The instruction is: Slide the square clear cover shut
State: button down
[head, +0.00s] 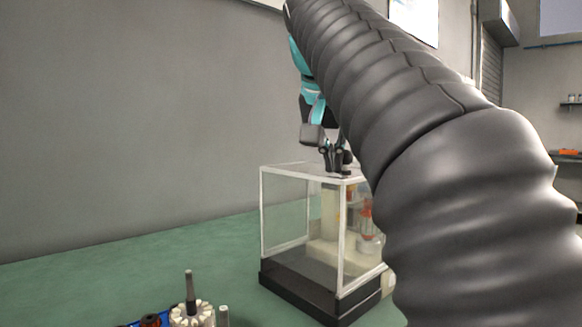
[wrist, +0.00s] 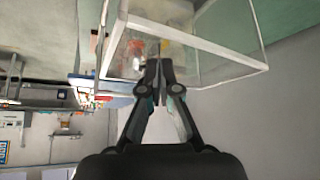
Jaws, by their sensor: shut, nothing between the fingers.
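The square clear cover (head: 285,215) is a see-through box with pale edges. It stands on a black base (head: 318,297) on the green table. Orange and cream parts show through its walls. My gripper (head: 338,172) is at the cover's top, near its upper edge, with the fingers pointing down. In the wrist view, the fingertips of my gripper (wrist: 158,64) are together and empty, and they overlap the cover (wrist: 200,45) close to its pale rim. I cannot tell whether they touch it. My dark ribbed arm hides the cover's right side in the head view.
A part with a pale toothed ring and an upright shaft (head: 191,305) stands at the front left, beside a blue tray edge (head: 136,323). A grey wall (head: 130,110) stands behind.

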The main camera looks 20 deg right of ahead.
jog(key=shift+d, duration=0.1)
jog(key=shift+w+d+p, duration=0.5)
jog(key=shift+d, duration=0.85)
jog(key=shift+w+d+p, duration=0.5)
jog(key=shift+d+p, duration=0.05)
jog(key=shift+d, duration=0.8)
jog(key=shift+w+d+p, duration=0.5)
jog(key=shift+d, duration=0.85)
notch_tip(320, 180, up, 8)
jog(key=d, duration=0.1)
jog(key=shift+w+d+f, duration=0.25)
jog(key=shift+w+d, duration=0.05)
jog(key=shift+w, duration=0.05)
